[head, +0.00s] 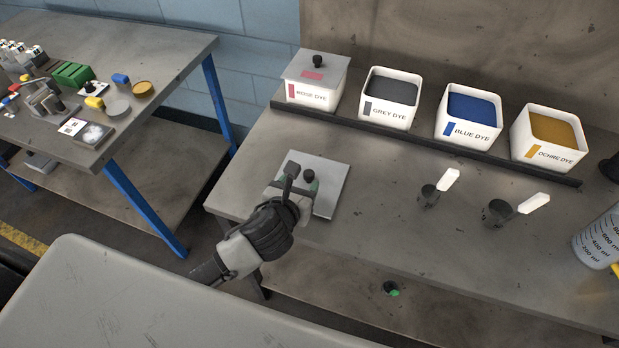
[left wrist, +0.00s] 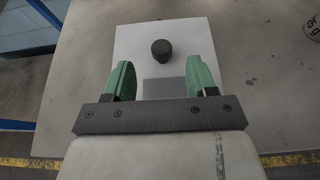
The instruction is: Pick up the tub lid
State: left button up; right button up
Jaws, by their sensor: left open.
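The tub lid (head: 329,188) is a flat, light grey square plate lying on the workbench, with a black knob (head: 310,175) on top. My left gripper (head: 291,182) is over the lid's near left part, close to the knob. In the left wrist view the lid (left wrist: 190,38) lies ahead, with a darker grey label on it. There the open left gripper (left wrist: 160,80) has its green-padded fingers apart and empty. The knob (left wrist: 161,48) stands just beyond the fingertips, roughly centred between them. Whether the fingers touch the plate I cannot tell. My right gripper is not in view.
Behind stand a lidded rose dye tub (head: 314,88) and open grey (head: 388,110), blue (head: 467,131) and ochre (head: 545,153) tubs. A cluttered side table (head: 165,60) is left.

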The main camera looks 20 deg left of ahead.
aim_at(308, 174)
pick_arm(q)
jog(key=x, duration=0.6)
jog(key=shift+w+f+p, duration=0.2)
jog(key=shift+f+p, duration=0.1)
jog(key=shift+p, duration=0.05)
jog(key=c, duration=1)
jog(key=shift+r, duration=0.1)
